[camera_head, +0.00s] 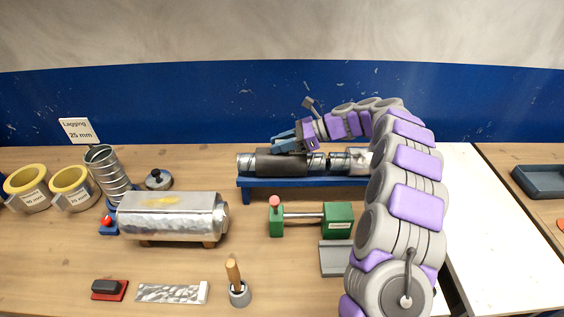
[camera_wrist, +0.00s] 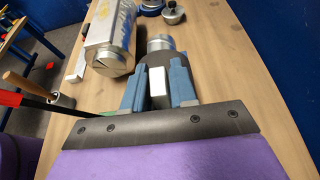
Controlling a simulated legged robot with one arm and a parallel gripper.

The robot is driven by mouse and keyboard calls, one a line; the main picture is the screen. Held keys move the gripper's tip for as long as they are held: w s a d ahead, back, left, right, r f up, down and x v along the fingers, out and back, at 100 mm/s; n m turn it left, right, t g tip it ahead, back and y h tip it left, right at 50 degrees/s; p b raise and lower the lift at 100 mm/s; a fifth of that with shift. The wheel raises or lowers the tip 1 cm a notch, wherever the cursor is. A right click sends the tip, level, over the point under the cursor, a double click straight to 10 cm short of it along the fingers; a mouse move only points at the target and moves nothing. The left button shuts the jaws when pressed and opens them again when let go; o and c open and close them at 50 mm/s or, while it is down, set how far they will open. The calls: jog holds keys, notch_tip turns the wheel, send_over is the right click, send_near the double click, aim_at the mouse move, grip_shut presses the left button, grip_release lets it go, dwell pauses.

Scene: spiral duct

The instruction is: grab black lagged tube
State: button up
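The black lagged tube (camera_head: 282,161) is a dark sleeve around a silver spiral duct, lying level on a blue stand (camera_head: 300,181) at the back middle of the bench. In the wrist view the black tube (camera_wrist: 153,72) shows between the two blue fingers, with the silver duct end (camera_wrist: 160,42) beyond it.
A large silver-clad cylinder (camera_head: 170,216) lies on wooden supports at the front left. A green clamp (camera_head: 338,219) with a red knob stands in front of the stand. A tool with a wooden handle (camera_head: 234,272) stands at the front. An upright spiral duct (camera_head: 108,172) is at left.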

jog(key=shift+a, duration=0.35)
jog(key=c, duration=0.3)
grip_shut()
jog(key=shift+d, duration=0.65)
jog(key=shift+a, duration=0.15)
